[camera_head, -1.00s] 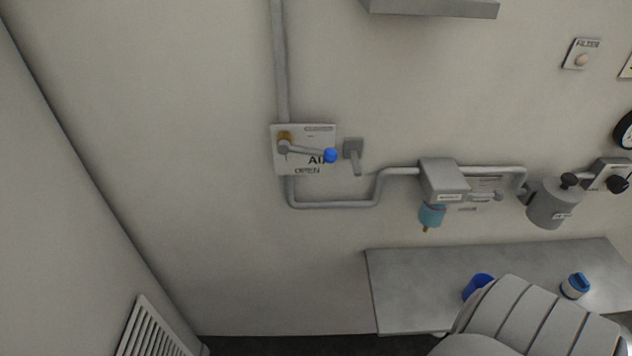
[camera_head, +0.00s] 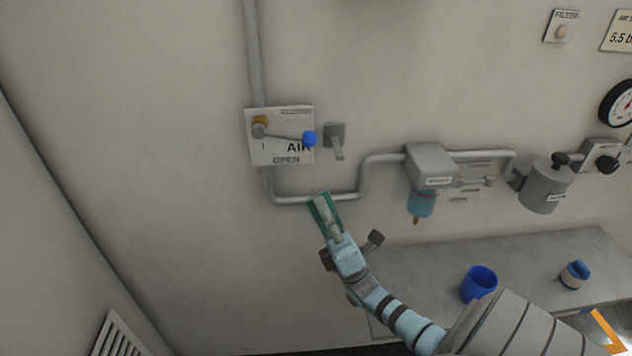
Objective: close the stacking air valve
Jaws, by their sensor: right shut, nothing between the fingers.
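The air valve's lever (camera_head: 285,135) runs from a brass-coloured pivot (camera_head: 260,124) to a blue knob (camera_head: 309,138) at its right end. It points right and slightly down, across a white plate (camera_head: 259,152) marked AIR and OPEN. My right gripper (camera_head: 320,199), with green fingertips, is shut and empty. It appears below and slightly right of the knob, over the lower run of the pipe, apart from the lever; I cannot tell its distance from the wall. My left gripper is not in view.
A grey bracket (camera_head: 335,136) juts out just right of the knob. Grey pipe (camera_head: 375,174) leads right to a filter unit (camera_head: 432,164) and a grey cylinder (camera_head: 545,187). A shelf (camera_head: 530,260) below holds a blue cup (camera_head: 479,284) and a blue-lidded jar (camera_head: 574,275). The wall left of the plate is clear.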

